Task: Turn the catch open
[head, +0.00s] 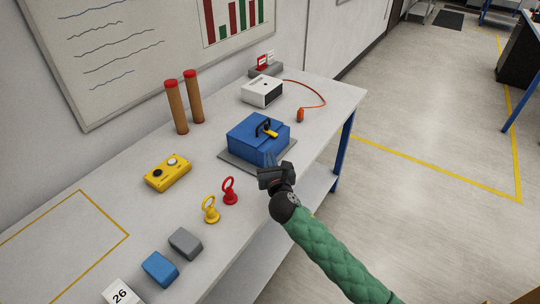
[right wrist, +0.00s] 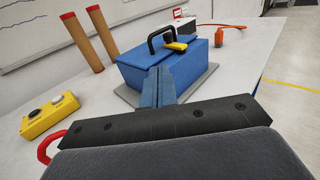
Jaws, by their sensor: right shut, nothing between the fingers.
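A blue box (head: 257,139) with a black handle (head: 262,124) on its lid sits on a grey plate (head: 232,160) on the table. A yellow catch (head: 271,132) lies on the lid beside the handle; it also shows in the right wrist view (right wrist: 180,45). My right gripper (head: 270,160) is shut and empty at the near side of the box. In the right wrist view its fingers (right wrist: 158,88) overlap the box's front face; I cannot tell whether they touch it. My left gripper is out of view.
Behind is a white device (head: 262,91) with an orange cable. Blue and grey blocks (head: 160,269) lie nearer. Space above the lid is clear.

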